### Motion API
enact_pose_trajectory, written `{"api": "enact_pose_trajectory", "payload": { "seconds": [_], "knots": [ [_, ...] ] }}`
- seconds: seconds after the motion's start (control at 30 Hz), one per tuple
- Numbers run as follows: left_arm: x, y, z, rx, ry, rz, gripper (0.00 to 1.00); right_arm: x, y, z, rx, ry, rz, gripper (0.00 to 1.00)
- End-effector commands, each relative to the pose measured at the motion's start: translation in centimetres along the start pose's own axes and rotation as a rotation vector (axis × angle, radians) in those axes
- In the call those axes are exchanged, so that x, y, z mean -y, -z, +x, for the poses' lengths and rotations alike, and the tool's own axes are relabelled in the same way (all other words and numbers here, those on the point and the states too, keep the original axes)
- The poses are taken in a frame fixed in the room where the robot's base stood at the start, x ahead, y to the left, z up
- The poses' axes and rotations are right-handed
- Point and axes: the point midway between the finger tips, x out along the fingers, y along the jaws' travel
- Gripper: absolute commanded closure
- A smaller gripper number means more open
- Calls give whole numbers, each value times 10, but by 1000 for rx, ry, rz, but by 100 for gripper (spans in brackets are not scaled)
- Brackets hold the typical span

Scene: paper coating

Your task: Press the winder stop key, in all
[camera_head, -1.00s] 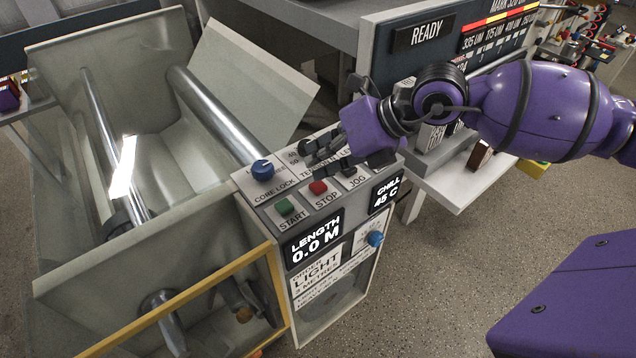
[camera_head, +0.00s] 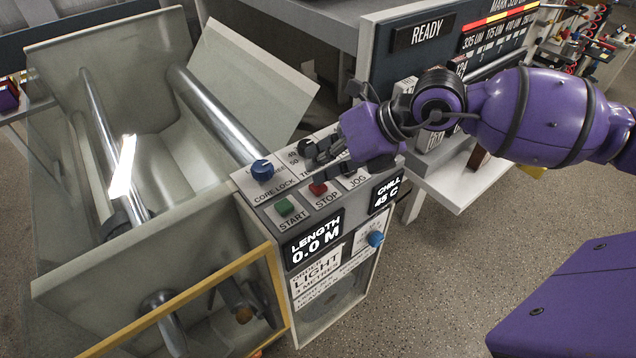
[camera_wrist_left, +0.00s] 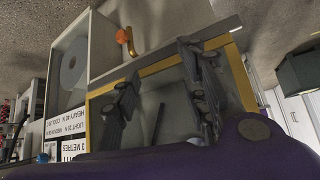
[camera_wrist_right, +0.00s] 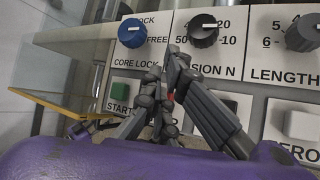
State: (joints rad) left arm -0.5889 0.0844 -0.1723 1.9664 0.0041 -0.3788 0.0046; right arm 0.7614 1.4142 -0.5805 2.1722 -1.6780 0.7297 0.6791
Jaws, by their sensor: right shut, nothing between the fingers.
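The red STOP key (camera_head: 318,188) sits on the winder's control panel between the green START key (camera_head: 284,207) and the JOG key. My right gripper (camera_head: 306,152) is shut and empty, with its fingertips just behind and above the STOP key. I cannot tell that it touches any key. In the right wrist view its closed fingers (camera_wrist_right: 172,68) cover most of the STOP key, leaving a small red patch (camera_wrist_right: 171,97). The START key (camera_wrist_right: 119,92) shows left of the fingers. My left gripper (camera_wrist_left: 158,75) is open and empty beside the winder's yellow-edged frame in the left wrist view.
A blue core lock knob (camera_head: 262,170) stands left of the fingers. Black dials (camera_wrist_right: 203,30) stand behind them. A LENGTH display (camera_head: 315,240) reads 0.0 M on the panel's front. The winder's rollers (camera_head: 215,115) lie left. A READY display (camera_head: 425,33) is behind.

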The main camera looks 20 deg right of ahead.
Motion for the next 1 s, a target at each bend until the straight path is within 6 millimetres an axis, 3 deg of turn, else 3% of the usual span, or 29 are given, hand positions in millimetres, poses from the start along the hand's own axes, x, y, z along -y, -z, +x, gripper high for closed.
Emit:
{"api": "enact_pose_trajectory", "payload": {
  "seconds": [0.63, 1.0],
  "knots": [
    [1, -1, 0, 1, 0, 2, 60, 2, 2, 2, -1, 0, 0, 100],
    [1, 18, -3, -28, 1, 1, 60, -8, -7, -10, 2, 0, -1, 100]
  ]
}}
